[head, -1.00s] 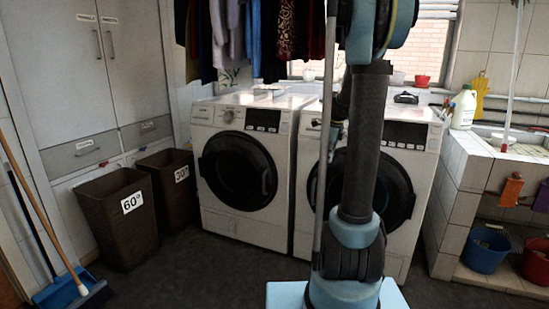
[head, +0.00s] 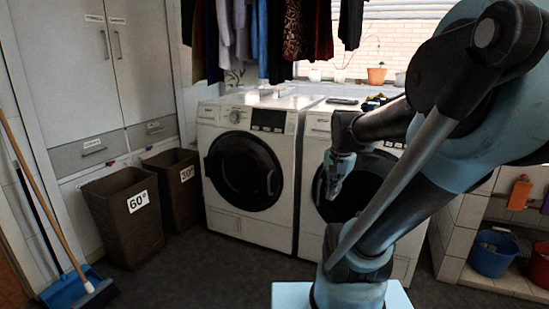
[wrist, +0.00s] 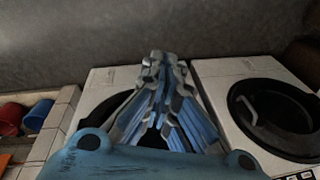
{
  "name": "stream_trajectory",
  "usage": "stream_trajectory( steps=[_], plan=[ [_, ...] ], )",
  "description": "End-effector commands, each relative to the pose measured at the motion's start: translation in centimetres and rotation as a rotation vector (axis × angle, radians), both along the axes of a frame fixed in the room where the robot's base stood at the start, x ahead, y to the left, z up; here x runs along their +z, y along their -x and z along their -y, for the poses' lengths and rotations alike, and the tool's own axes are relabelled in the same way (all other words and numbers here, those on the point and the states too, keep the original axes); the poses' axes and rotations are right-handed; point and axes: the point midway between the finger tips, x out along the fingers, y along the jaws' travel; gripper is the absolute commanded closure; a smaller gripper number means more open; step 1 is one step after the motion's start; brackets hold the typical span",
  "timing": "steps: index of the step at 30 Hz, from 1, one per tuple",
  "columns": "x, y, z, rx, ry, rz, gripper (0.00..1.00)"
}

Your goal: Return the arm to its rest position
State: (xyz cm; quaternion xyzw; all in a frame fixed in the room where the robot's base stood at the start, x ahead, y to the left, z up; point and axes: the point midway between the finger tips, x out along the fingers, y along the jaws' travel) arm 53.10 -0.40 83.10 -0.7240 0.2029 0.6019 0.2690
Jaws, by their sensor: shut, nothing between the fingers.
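My gripper (head: 333,192) hangs pointing down in front of the right washing machine (head: 313,205) in the head view, apart from it as far as I can tell. Its fingers are together and empty. In the wrist view the closed blue and grey fingers (wrist: 165,62) show in the middle, against the machine fronts and the dark floor. My arm is folded in the right half of the head view, its upper links large and close to the camera. It hides part of the right machine and much of the tiled sink.
The left washing machine (head: 243,165) stands beside the right one. Brown bins (head: 125,215) and a broom (head: 50,215) are at the left. Clothes (head: 265,40) hang above the machines. Blue (head: 490,255) and red (head: 541,265) buckets sit at the right.

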Motion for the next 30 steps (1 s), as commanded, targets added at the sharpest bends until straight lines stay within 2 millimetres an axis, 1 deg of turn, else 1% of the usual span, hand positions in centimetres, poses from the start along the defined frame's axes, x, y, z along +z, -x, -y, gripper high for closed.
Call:
stream_trajectory(
  steps=[1, 6, 9, 12, 15, 18, 30],
  plan=[
    [-0.7, 1.4, -0.1, 0.069, 0.017, 0.002, 1.0],
    [-2.9, 5.2, -0.4, 0.316, 0.077, 0.007, 1.0],
    [-4.3, 7.0, -0.5, 0.451, 0.11, 0.009, 1.0],
    [-5.4, 8.4, -0.4, 0.561, 0.137, 0.011, 1.0],
    [-6.2, 9.3, -0.4, 0.636, 0.154, 0.01, 1.0],
    [-6.7, 9.8, -0.4, 0.678, 0.164, 0.01, 1.0],
    [-6.8, 9.9, -0.4, 0.691, 0.168, 0.01, 1.0]
  ],
)
